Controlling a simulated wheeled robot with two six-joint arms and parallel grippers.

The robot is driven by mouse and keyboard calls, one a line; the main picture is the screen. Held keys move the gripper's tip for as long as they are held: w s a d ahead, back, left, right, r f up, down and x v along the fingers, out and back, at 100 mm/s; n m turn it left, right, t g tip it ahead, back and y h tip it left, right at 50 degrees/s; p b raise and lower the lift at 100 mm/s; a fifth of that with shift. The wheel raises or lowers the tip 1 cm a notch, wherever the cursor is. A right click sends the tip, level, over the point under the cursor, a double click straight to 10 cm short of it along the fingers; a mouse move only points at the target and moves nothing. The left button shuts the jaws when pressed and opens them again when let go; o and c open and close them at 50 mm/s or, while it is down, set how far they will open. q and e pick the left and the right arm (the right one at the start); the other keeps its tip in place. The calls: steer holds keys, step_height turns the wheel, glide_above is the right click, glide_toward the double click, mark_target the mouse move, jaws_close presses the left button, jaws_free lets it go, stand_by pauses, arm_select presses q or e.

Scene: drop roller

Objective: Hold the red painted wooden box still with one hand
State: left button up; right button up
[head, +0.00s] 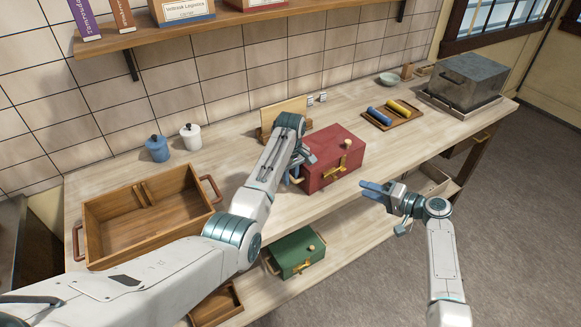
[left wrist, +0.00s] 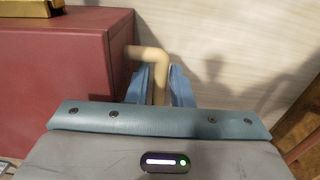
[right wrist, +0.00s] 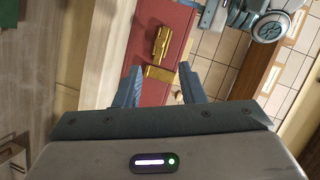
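The red painted wooden box (head: 318,142) stands on the workbench, with a brass latch (head: 335,172) on its front and a pale round knob on top. My left gripper (head: 297,172) is at the box's left side. In the left wrist view its fingers (left wrist: 161,85) are close together on either side of a tan bent handle (left wrist: 148,53) that sticks out from the box's side (left wrist: 60,80). My right gripper (head: 366,189) is open and empty, in front of the box's right end and apart from it. The right wrist view shows the box's red face (right wrist: 150,50) beyond its spread fingers (right wrist: 160,82).
A wooden tray (head: 105,252) is at the bench's left. Blue and white jars stand behind it. A small tray with blue and yellow rollers (head: 378,113) and a grey metal box (head: 468,78) are to the right. A green box (head: 294,252) sits on the lower shelf.

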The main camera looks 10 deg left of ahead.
arm_select(q)
steer(key=shift+f, duration=0.3)
